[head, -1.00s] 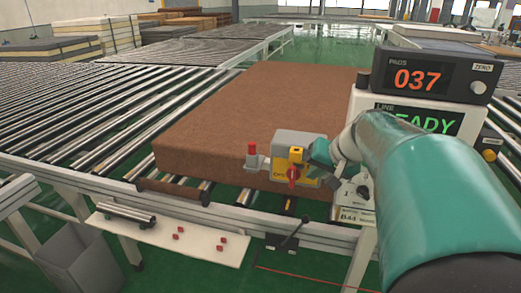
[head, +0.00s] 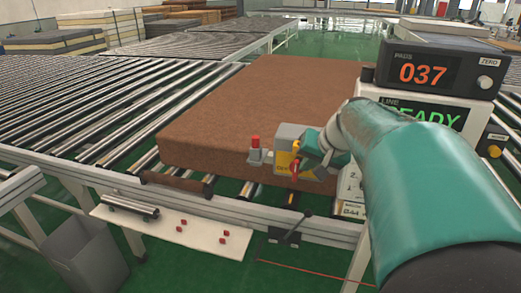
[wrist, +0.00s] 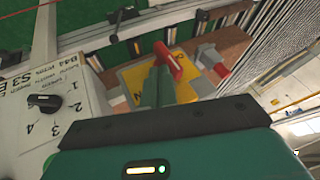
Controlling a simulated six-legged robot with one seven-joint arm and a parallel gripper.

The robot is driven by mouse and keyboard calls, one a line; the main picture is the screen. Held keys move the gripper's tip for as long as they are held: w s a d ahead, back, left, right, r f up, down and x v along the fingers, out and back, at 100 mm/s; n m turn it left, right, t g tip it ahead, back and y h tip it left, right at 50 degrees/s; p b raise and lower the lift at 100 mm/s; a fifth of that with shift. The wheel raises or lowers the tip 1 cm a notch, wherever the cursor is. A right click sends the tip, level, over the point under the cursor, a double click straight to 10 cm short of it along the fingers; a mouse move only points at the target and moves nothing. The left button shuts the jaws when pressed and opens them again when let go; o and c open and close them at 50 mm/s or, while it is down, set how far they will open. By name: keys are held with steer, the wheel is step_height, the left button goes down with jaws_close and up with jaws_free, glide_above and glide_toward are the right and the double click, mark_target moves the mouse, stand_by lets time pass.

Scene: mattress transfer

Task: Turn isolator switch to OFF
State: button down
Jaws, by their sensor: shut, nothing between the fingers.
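The isolator switch is a grey box (head: 284,133) with a yellow plate (head: 282,163) at the near edge of the brown mattress. Its red handle (head: 294,169) is partly covered by my gripper in the head view. In the wrist view the red handle (wrist: 168,60) stands slanted across the yellow plate (wrist: 133,73). My gripper (wrist: 157,72) is shut and empty, its green fingertips right beside the handle. I cannot tell whether they touch it. The plate's lettering is mostly hidden. In the head view my gripper (head: 305,158) covers the box's right side.
A red-topped grey post (head: 255,148) stands left of the box. The brown mattress (head: 250,105) lies on rollers behind it. A control panel with a black dial (wrist: 45,102) is close on the left in the wrist view. A white shelf (head: 170,225) sits below the conveyor.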

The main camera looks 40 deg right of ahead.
mark_target(293, 165)
steer(key=shift+w+a+r+g+h, duration=0.3)
steer(key=shift+g+h, duration=0.3)
steer(key=shift+g, duration=0.2)
steer(key=g+h, duration=0.1)
steer(key=w+a+n+g+h, duration=0.1)
steer(key=w+g+h, duration=0.1)
steer(key=g, duration=0.1)
steer(key=shift+a+r+n, duration=0.2)
steer(key=shift+r+n, duration=0.05)
steer(key=shift+n, duration=0.05)
steer(key=g+h, duration=0.1)
steer(key=w+a+g+h, duration=0.1)
steer(key=w+n+g+h, duration=0.1)
steer(key=g, duration=0.1)
steer(key=shift+a+f+h, duration=0.2)
steer(key=shift+f+h, duration=0.1)
steer(key=shift+f, duration=0.05)
steer(key=shift+w+a+f+n+g+h, duration=0.15)
steer(key=shift+f+g+h, duration=0.05)
steer(key=shift+g+h, duration=0.3)
steer(key=shift+w+a+f+n+g+h, duration=0.15)
steer(key=shift+g+h, duration=0.35)
steer(key=shift+w+f, duration=0.1)
steer(key=shift+a+f, duration=0.1)
